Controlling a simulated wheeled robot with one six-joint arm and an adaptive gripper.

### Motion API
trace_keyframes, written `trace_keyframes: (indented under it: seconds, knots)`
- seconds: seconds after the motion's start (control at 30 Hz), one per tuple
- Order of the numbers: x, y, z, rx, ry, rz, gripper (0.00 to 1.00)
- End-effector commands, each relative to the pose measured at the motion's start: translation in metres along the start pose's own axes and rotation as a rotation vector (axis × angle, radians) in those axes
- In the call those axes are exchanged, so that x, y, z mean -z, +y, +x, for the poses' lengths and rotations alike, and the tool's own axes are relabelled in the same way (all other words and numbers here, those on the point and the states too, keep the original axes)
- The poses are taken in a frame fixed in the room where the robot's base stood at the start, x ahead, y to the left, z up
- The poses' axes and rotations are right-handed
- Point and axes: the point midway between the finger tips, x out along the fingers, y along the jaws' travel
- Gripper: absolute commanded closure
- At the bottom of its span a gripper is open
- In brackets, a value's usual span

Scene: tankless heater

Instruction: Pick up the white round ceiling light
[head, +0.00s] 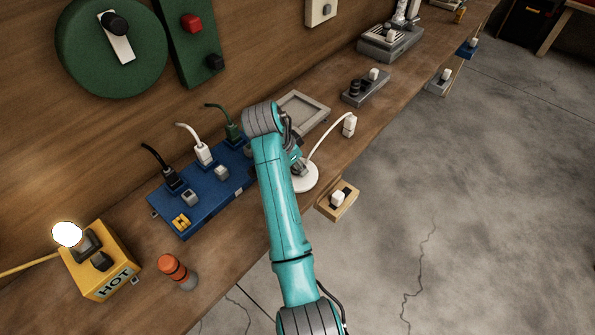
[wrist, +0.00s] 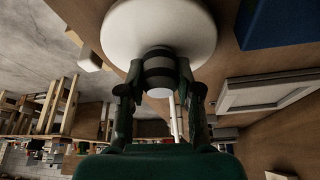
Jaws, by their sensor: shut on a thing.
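The white round light (head: 307,180) is a flat white disc at the bench's front edge in the head view, partly hidden behind my arm. In the wrist view its disc (wrist: 160,28) fills the top middle, with a short dark-and-grey banded neck and a small white end. My gripper (wrist: 160,78) is shut on this neck, one finger on each side. In the head view my gripper (head: 299,164) is mostly hidden by my teal arm, just above the disc. I cannot tell whether the disc touches the bench.
A blue panel (head: 205,205) with plugs lies left of my arm. A grey frame (head: 303,113) lies behind. A white cord runs near the disc to a white block (head: 349,126). An orange-topped cylinder (head: 176,270) and yellow HOT box (head: 100,262) stand front left. Open floor lies right.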

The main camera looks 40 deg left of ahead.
Motion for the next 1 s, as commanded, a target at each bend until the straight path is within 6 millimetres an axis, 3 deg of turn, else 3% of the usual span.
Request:
trace_keyframes:
  seconds: [0.27, 0.7, 1.0]
  knots:
    - [0.006, -0.001, -0.013, 0.002, 0.001, 0.001, 1.0]
    - [0.034, -0.001, -0.081, 0.002, 0.001, 0.0, 1.0]
    - [0.039, -0.001, -0.092, 0.002, 0.002, 0.0, 1.0]
